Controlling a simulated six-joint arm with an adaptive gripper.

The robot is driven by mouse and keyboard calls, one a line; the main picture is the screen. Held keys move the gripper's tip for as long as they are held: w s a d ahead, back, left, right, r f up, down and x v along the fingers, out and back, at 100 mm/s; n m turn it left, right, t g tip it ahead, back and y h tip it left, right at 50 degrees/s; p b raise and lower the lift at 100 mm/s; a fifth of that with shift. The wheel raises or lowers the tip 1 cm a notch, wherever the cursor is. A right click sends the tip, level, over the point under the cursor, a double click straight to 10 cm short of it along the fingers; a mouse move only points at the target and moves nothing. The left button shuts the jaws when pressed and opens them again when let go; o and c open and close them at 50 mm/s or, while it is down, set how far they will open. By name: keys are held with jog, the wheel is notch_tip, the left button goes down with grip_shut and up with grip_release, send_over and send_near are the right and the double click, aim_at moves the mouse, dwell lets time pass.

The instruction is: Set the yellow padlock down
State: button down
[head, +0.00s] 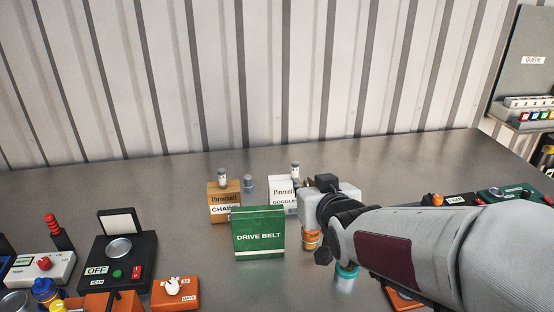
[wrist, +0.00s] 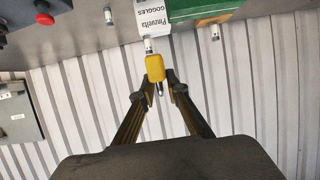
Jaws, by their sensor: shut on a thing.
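The yellow padlock (wrist: 155,68) shows in the wrist view with its shackle toward my gripper (wrist: 157,90). My gripper's two dark fingers are shut on it at the shackle end. In the head view my gripper (head: 318,192) is mostly hidden behind my own arm, and I cannot make out the padlock there. In the wrist view the padlock appears just past the end of the white goggles box (wrist: 152,22); whether it touches anything is unclear.
The green drive belt box (head: 258,232) stands in front of the brown chains box (head: 224,202) and the goggles box. A small grey cylinder (head: 249,184) stands behind. Switch boxes crowd the front left, such as a black scan box (head: 118,262). The rear left table is bare.

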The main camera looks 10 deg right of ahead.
jog(key=w+d+r+n+y, duration=0.1)
jog(key=w+r+n+y, duration=0.15)
jog(key=w, duration=1.85)
jog(key=w+d+f+n+y, duration=0.1)
jog(key=w+d+f, duration=0.2)
jog(key=w+f, duration=0.3)
jog(key=w+d+f+n+g+y, duration=0.1)
jog(key=w+d+f, duration=0.3)
jog(key=w+f, duration=0.3)
jog(key=shift+f+y, duration=0.35)
jog(key=shift+f, duration=0.1)
jog(key=shift+f, duration=3.15)
jog(key=shift+f, duration=1.9)
